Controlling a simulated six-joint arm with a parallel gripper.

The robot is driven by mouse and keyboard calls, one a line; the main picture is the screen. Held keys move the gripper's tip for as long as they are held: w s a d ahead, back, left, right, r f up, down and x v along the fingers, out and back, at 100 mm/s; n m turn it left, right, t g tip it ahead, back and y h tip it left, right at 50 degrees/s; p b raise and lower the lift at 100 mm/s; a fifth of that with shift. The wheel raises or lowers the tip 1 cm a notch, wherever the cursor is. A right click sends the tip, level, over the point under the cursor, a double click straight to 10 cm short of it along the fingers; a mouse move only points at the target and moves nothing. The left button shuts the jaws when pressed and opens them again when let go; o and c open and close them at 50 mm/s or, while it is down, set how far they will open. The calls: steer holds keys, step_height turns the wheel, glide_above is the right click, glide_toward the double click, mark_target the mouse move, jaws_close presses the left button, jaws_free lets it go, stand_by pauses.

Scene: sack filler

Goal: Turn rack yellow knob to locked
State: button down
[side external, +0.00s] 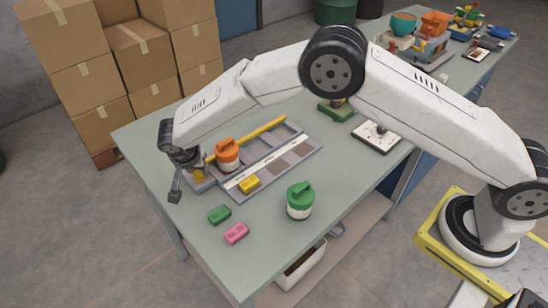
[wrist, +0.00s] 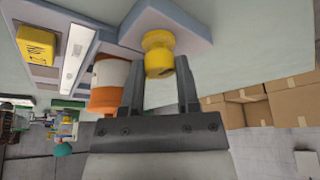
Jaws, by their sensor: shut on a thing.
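The rack (side external: 289,143) is a grey-blue tray with compartments lying on the table. Its yellow knob (side external: 199,176) is at the rack's left end in the side external view. In the wrist view the yellow knob (wrist: 158,52) sits between my fingertips, with a dark mark on its side. My gripper (wrist: 160,75) is shut on the knob; it also shows at the rack's left end in the side external view (side external: 187,172). The finger contact is partly hidden there. I cannot tell the knob's locked or unlocked position.
An orange-and-white container (side external: 228,155) stands on the rack close to my gripper. A yellow block (side external: 249,184) lies on the rack's front. A green block (side external: 219,214), a pink block (side external: 236,233) and a green-lidded jar (side external: 300,200) stand in front. Cardboard boxes (side external: 140,50) are stacked behind the table.

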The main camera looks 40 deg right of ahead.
steer(key=shift+s+f, duration=0.15)
steer(key=shift+c, duration=1.6)
jaws_free()
steer(key=shift+a+r, duration=0.1)
steer(key=shift+r, duration=0.15)
steer(key=shift+a+r, duration=0.15)
steer(key=shift+r, duration=0.3)
steer(key=v, duration=0.6)
steer(key=shift+s+r, duration=0.2)
steer(key=shift+r, duration=0.05)
